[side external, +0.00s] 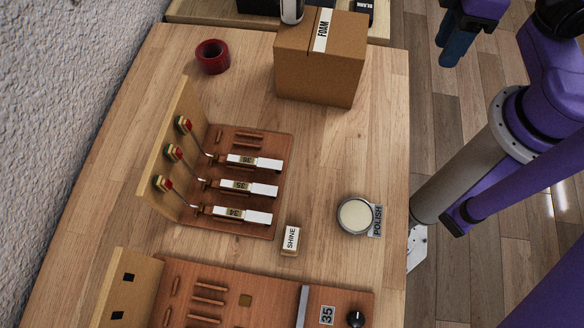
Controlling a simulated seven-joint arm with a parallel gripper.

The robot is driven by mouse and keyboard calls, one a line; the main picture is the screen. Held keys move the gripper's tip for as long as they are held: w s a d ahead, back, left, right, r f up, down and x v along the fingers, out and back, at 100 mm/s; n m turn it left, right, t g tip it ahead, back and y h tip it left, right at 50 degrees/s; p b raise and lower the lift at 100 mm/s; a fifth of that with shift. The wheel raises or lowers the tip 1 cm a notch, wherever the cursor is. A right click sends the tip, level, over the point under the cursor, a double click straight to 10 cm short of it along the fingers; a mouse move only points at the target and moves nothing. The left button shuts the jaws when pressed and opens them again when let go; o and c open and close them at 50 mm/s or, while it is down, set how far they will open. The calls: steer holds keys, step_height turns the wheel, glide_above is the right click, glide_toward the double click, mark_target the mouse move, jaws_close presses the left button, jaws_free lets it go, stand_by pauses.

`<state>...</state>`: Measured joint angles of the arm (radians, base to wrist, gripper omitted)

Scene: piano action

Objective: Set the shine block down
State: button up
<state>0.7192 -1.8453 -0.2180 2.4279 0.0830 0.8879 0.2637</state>
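The shine block (290,239) is a small pale block with a wooden edge and a "SHINE" label. It rests on the wooden table, between the wooden action model and the round tin, with nothing touching it from above. A purple and dark blue part of my arm shows at the top right edge, over the floor and well away from the block. It may be my gripper (455,45), but it is cut off and I cannot tell whether its fingers are open or shut.
The action model (264,218) with several white-tipped keys stands left of the block. A polish tin (355,215) is to its right. A keyed board (240,290) lies in front. The table's middle is clear.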

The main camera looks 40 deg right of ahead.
steer(key=w+a+m+g+y, duration=0.1)
steer(key=a+m, duration=0.8)
steer(key=a, duration=0.5)
steer(key=m+g+y, duration=0.1)
steer(key=m+g, duration=0.1)
steer(key=m, duration=0.7)
glide_above(293, 225)
steer(key=f, duration=0.8)
steer(key=d+f, duration=0.1)
steer(key=f, duration=0.3)
steer(key=shift+w, duration=0.4)
steer(key=shift+x, duration=3.1)
steer(key=shift+w, duration=0.1)
jaws_close()
